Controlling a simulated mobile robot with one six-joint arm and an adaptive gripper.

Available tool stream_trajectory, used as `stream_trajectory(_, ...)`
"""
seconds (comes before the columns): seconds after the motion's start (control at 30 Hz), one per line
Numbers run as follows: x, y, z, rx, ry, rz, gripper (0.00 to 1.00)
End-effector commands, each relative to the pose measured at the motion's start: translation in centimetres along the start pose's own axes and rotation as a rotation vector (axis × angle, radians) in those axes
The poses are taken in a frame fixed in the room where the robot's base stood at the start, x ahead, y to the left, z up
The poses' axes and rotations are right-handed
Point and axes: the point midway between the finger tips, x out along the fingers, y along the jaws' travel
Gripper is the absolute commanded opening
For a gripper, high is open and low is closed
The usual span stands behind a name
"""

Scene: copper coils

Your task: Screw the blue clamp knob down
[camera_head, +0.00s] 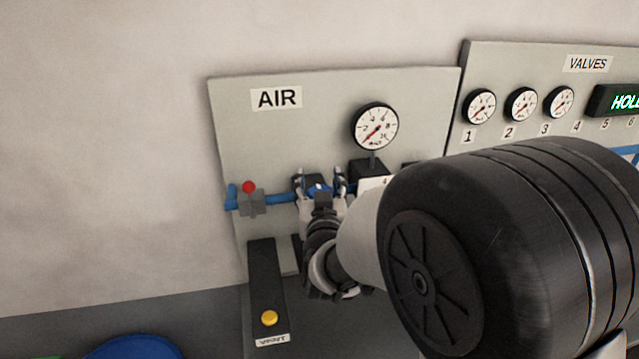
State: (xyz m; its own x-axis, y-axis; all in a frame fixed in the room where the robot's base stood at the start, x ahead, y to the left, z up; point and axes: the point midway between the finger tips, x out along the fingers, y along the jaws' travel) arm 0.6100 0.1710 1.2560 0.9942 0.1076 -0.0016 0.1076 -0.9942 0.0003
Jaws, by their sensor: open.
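A small blue part (318,190), which looks like the clamp knob, shows on the AIR panel (235,130) along the blue pipe. My gripper (320,184) is at this blue part, with its fingers apart on the left and right of it. The gripper is open. I cannot tell whether either finger touches the knob. The gripper body and my arm hide what lies below and to the right of the knob.
A red-knobbed valve (249,192) sits on the pipe left of my gripper. A pressure gauge (375,127) is above right. A black box with a yellow button (269,318) stands below left. The VALVES panel (500,65) is at right. A blue round object (132,348) lies lower left.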

Motion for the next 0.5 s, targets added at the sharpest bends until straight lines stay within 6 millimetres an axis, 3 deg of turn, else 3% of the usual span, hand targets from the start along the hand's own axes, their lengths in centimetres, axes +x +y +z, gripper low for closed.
stream_trajectory(0.17,-0.8,-0.1,-0.1,0.001,0.001,-0.001,0.54)
stream_trajectory(0.5,-6.2,-0.1,-0.1,0.0,0.001,-0.002,0.54)
